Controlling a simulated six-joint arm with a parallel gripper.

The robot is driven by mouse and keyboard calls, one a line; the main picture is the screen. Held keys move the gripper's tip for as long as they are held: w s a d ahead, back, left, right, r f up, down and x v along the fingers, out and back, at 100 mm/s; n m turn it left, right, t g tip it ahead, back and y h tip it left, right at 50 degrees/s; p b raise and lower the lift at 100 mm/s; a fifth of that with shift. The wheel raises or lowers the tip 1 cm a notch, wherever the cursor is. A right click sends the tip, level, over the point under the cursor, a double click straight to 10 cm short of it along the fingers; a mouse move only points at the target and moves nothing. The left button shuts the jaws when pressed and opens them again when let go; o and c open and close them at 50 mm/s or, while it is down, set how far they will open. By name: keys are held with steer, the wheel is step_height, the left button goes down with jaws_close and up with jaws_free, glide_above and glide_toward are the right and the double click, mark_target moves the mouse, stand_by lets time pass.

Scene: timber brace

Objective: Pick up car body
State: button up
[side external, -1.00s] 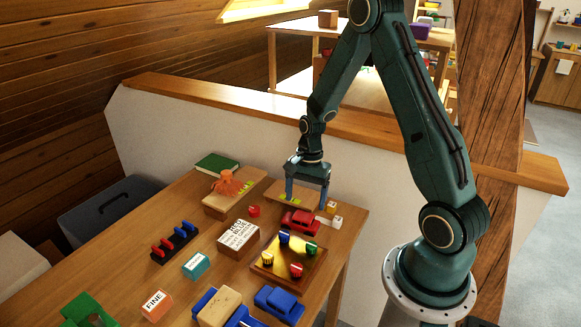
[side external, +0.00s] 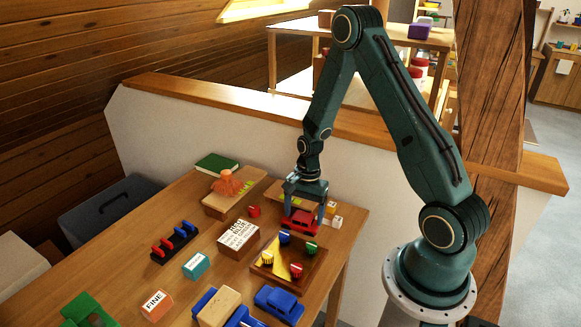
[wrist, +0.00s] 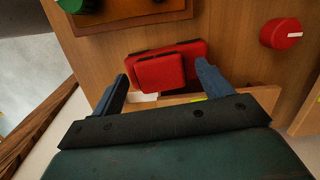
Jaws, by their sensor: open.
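A red car body (side external: 300,225) sits on the wooden table near its right edge. My gripper (side external: 305,212) is open and right over it, with a finger to either side. In the wrist view the red car body (wrist: 163,70) lies between and just beyond the fingertips of my gripper (wrist: 162,70), and no grip shows. A blue car body (side external: 279,304) stands nearer the table's front. A green toy shape (side external: 88,311) is at the lower left.
A yellow-topped tray (side external: 285,272) with coloured pegs or knobs is just in front of the red car body. A printed block (side external: 239,240) and a red knob (side external: 254,211) stand to its left. A low wall (side external: 200,135) runs behind.

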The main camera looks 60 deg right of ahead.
mark_target(304, 215)
steer(key=shift+c, duration=0.5)
steer(key=c, duration=1)
steer(key=shift+r, duration=0.2)
step_height(304, 215, up, 20)
steer(key=shift+f, duration=0.15)
stand_by(0.3)
